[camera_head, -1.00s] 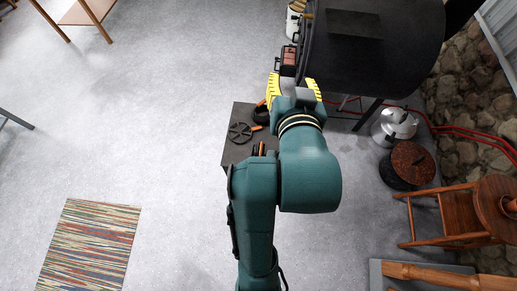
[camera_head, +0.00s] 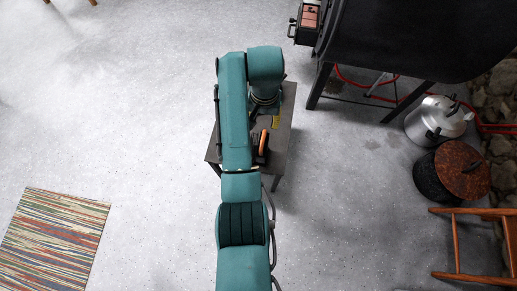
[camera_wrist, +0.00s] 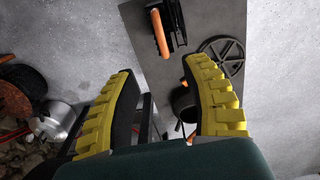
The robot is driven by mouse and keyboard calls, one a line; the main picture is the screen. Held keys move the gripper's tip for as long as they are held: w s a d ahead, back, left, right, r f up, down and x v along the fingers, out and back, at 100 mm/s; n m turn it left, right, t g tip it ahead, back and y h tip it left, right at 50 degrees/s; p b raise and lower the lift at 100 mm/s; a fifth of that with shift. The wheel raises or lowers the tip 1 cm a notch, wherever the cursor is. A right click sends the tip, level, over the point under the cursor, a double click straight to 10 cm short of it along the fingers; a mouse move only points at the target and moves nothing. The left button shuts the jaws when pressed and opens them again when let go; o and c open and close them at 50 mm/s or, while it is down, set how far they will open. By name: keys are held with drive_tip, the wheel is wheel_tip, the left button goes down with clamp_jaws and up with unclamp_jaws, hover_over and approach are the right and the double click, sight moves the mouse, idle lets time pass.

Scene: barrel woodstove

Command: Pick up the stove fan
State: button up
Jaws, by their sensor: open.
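Several dark items sit on a small dark side table (camera_head: 283,128), and I cannot tell for certain which is the stove fan. In the wrist view one is a black item (camera_wrist: 176,20) with an orange bar (camera_wrist: 160,33). A flat black spoked wheel (camera_wrist: 237,62) lies near the table's edge. A dark rounded item (camera_wrist: 184,102) shows between the fingers, partly hidden by the right one. My gripper (camera_wrist: 160,68) is open and empty, with yellow-backed fingers, above the table. In the head view my arm hides most of the table and gripper.
The black barrel stove (camera_head: 420,40) stands on legs at the upper right. A silver kettle (camera_head: 437,121), a rusty-lidded pot (camera_head: 452,172) and a wooden chair (camera_head: 456,245) are on the right. A striped rug (camera_head: 50,240) lies lower left. The grey floor between is clear.

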sight(263, 139)
wheel_tip(263, 139, down, 11)
drive_tip(key=b, duration=0.3)
drive_tip(key=shift+w+b, duration=0.1)
drive_tip(key=shift+b, duration=0.2)
wheel_tip(263, 139, down, 5)
drive_tip(key=b, duration=0.3)
drive_tip(key=shift+w+f, duration=0.1)
drive_tip(key=shift+w, duration=0.05)
clamp_jaws()
drive_tip(key=shift+w+r, duration=0.1)
drive_tip(key=shift+r, duration=0.1)
